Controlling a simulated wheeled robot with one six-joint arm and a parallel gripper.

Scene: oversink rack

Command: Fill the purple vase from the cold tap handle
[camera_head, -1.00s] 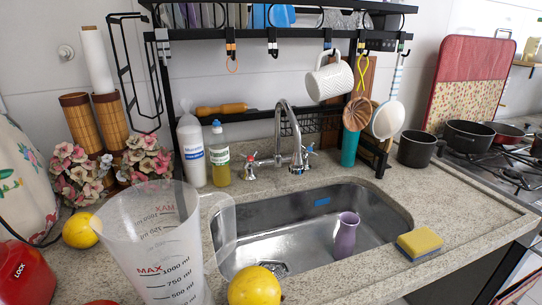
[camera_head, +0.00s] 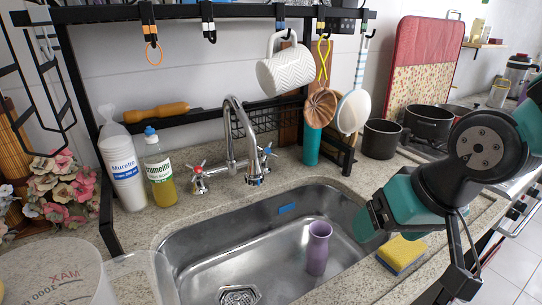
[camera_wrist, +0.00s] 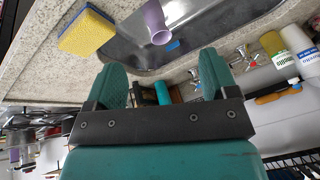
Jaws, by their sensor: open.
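The purple vase (camera_head: 318,248) stands upright in the steel sink (camera_head: 200,258), right of the drain and away from the spout of the tap (camera_head: 238,130). It also shows at the top of the wrist view (camera_wrist: 156,22). The cold tap handle (camera_head: 267,152), marked blue, is right of the spout; the red-marked handle (camera_head: 198,172) is left of it. My gripper (camera_head: 372,215) is over the sink's right rim, right of the vase and apart from it. In the wrist view its two teal fingers (camera_wrist: 160,62) are spread with nothing held between them.
A yellow-blue sponge (camera_head: 402,252) lies on the counter below my gripper. A white mug (camera_head: 285,72) and utensils hang from the black rack above. A clear measuring jug (camera_head: 55,275) is at front left.

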